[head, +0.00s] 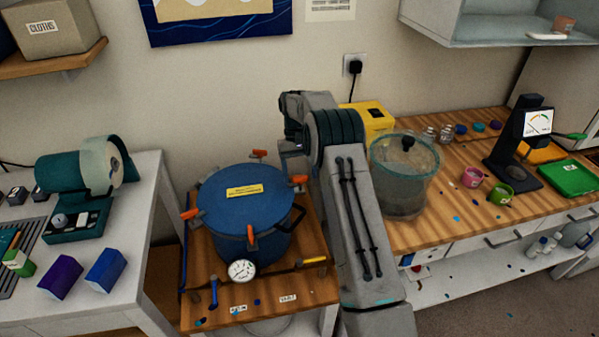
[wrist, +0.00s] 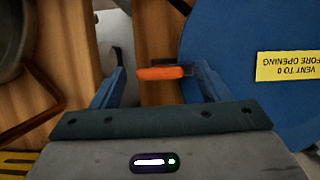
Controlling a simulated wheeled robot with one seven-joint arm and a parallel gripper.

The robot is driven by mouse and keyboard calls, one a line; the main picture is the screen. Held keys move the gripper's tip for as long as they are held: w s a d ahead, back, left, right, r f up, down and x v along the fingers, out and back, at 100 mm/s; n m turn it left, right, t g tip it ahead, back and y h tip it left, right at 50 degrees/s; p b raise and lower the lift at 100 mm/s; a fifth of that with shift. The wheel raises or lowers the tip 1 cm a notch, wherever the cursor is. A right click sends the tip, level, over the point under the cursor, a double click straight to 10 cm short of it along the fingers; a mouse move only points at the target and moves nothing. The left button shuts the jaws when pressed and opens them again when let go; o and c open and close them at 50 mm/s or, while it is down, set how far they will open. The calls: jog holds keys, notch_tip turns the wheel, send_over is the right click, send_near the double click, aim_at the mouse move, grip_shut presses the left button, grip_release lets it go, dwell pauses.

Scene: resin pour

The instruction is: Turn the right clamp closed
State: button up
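The pressure pot has a round blue lid (head: 245,200) with a yellow label and stands on a small wooden-topped table. Orange-handled clamps sit around its rim. The right clamp (head: 299,180) shows at the lid's right edge in the head view, close to my arm. In the wrist view its orange handle (wrist: 160,73) points out from the lid (wrist: 225,50), to the left. My gripper (wrist: 158,82) is open, with one blue finger on each side of the handle. I see gaps beside the handle and cannot tell any contact. My arm hides the gripper in the head view.
A pressure gauge (head: 242,270) and a black lid handle (head: 293,219) are at the pot's front and right. A glass-walled vessel (head: 405,175) stands on the wooden bench to the right. A yellow box (head: 372,115) is behind my arm. The wall is close behind.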

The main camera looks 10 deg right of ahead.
jog(key=p+v, duration=0.7)
jog(key=v, duration=0.6)
jog(key=shift+r, duration=0.35)
jog(key=shift+w+p, duration=0.15)
jog(key=shift+p, duration=0.35)
